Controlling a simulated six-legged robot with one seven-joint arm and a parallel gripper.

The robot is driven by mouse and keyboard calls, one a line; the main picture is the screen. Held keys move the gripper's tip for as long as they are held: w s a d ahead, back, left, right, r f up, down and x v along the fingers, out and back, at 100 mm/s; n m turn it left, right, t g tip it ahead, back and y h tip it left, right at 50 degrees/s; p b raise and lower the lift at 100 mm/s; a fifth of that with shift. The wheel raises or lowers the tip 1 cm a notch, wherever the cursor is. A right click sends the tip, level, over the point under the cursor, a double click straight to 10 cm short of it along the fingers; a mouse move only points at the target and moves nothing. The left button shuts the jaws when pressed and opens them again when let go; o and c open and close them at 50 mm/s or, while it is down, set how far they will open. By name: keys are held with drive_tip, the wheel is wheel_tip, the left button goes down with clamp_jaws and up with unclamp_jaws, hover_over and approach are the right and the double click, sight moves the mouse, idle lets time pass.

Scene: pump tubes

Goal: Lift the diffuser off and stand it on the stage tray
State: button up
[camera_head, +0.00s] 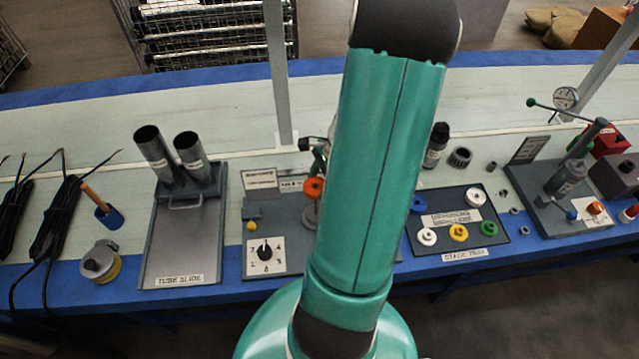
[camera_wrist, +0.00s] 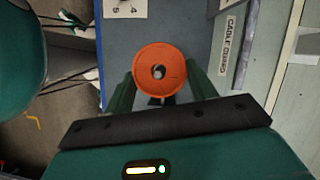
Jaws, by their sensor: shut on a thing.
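The diffuser appears to be the orange ring-shaped piece (camera_wrist: 160,72); the wrist view shows it from above, between the two green fingers of my gripper (camera_wrist: 161,86), which is shut on it. In the head view the orange piece (camera_head: 313,188) shows at the left edge of my arm, above a grey round part of the dial station (camera_head: 262,254). My arm hides most of the gripper there, and I cannot tell whether the piece still touches what is under it. The stage tray (camera_head: 437,245) is a dark tray right of my arm, holding blue, white, yellow and green pieces.
The tube slide (camera_head: 180,245) with two upright dark tubes stands at left. A grey upright post (camera_head: 277,90) rises behind the dial station. A black bottle (camera_head: 436,145) and a dark ring (camera_head: 460,157) stand behind the tray. A lever press (camera_head: 565,185) is at right.

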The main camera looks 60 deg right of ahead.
sight(319, 185)
drive_tip(key=shift+r, duration=3.1)
